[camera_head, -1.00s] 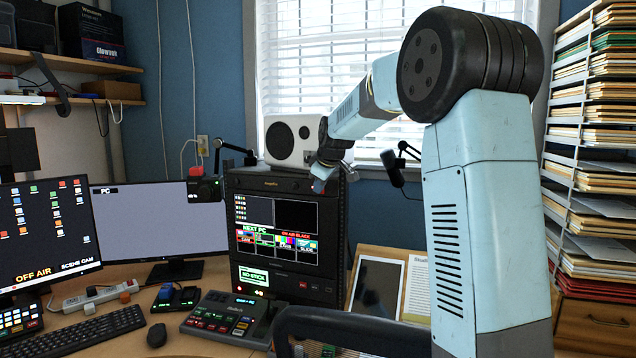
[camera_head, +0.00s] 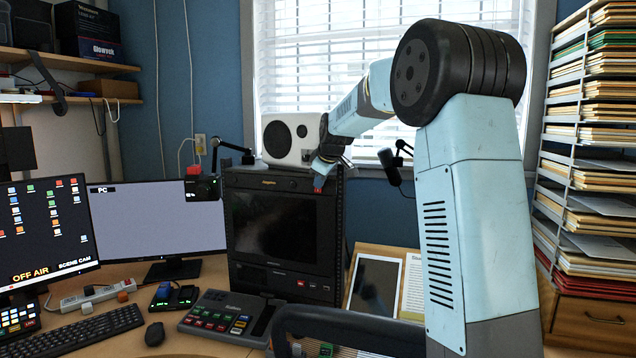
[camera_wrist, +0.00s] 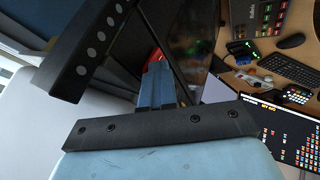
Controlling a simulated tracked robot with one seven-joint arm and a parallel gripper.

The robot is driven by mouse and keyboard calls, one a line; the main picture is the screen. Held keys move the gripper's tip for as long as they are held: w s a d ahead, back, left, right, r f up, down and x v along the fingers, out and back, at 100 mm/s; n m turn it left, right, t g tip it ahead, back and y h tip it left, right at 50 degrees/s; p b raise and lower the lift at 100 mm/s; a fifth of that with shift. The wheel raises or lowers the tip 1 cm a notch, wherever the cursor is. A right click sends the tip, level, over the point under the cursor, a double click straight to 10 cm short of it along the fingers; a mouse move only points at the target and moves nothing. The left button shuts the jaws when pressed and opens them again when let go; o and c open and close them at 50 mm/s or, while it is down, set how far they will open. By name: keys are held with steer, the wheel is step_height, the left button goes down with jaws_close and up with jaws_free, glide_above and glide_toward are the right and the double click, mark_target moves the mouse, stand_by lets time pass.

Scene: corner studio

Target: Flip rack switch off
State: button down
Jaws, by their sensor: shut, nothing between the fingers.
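The black rack (camera_head: 236,255) stands on the desk in the head view, and its large screen (camera_head: 275,225) is dark. My gripper (camera_head: 322,172) is at the rack's upper right edge, with its fingers together and nothing held.
A white speaker (camera_head: 291,139) sits on the rack. A microphone (camera_head: 389,166) hangs to its right. A button panel (camera_head: 218,315), keyboard (camera_head: 95,328) and monitors stand left on the desk. A tablet (camera_head: 375,287) leans on the right. A chair back (camera_head: 340,325) is in front.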

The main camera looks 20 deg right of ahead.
steer(key=shift+r, duration=0.1)
steer(key=shift+w+d+r, duration=0.15)
steer(key=shift+r, duration=0.8)
steer(key=s+v, duration=0.1)
steer(key=v, duration=1)
steer(key=shift+a+f, duration=0.15)
steer(key=shift+a, duration=0.55)
steer(key=shift+s, duration=0.1)
